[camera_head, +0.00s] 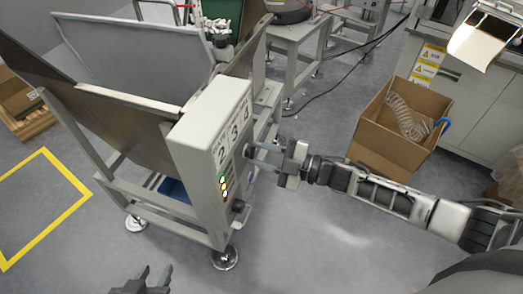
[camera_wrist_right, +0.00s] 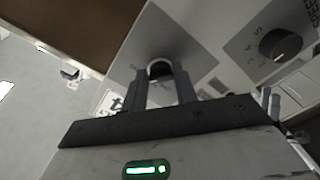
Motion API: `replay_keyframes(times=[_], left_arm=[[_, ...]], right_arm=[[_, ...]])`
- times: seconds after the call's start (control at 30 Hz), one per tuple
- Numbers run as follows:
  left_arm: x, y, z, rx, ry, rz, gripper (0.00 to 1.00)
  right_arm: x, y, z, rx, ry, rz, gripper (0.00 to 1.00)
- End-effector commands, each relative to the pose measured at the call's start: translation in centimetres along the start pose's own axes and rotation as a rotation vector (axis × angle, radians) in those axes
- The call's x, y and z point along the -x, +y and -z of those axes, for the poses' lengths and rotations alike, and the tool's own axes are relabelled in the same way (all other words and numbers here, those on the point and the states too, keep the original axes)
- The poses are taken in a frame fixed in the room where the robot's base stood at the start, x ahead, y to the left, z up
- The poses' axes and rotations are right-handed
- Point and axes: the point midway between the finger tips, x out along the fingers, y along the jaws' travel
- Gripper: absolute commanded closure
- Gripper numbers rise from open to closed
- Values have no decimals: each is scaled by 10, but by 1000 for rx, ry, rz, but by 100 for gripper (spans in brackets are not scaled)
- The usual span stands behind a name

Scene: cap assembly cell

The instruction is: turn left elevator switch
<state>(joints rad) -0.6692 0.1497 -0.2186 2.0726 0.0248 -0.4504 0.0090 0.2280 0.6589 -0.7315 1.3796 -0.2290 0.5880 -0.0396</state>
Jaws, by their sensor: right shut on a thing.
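The grey control box (camera_head: 209,135) of the elevator stands at the centre of the head view, with the numbers 2, 3 and 4 on top. My right gripper (camera_head: 254,156) reaches its panel from the right. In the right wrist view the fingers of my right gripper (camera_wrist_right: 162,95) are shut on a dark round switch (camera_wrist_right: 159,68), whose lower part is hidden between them. A second black knob (camera_wrist_right: 281,45) with a printed scale sits beside it on the panel, untouched. My left gripper (camera_head: 155,272) is open and empty over the floor at the bottom.
The elevator's metal frame and tilted panels (camera_head: 120,115) fill the left side. Green and red lights (camera_head: 223,186) show on the box. Yellow floor lines (camera_head: 45,225) lie left; floor below is clear.

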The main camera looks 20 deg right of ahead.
Motion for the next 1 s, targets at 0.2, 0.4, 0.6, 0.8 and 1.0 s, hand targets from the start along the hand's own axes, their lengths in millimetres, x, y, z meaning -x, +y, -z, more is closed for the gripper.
replay_keyframes(times=[0.2,0.4,0.6,0.8,1.0], left_arm=[[1,-1,4,-7,2,1,64],[1,-1,3,-9,1,2,64],[1,-1,3,-10,1,2,64],[1,-1,3,-10,1,2,64],[1,-1,3,-9,1,2,64]], right_arm=[[0,0,0,-76,-2,0,94],[0,-1,-1,-104,-2,0,94],[0,-1,-1,-108,-2,0,94],[0,-1,-1,-108,-2,0,66],[0,-1,0,-106,-1,0,49]])
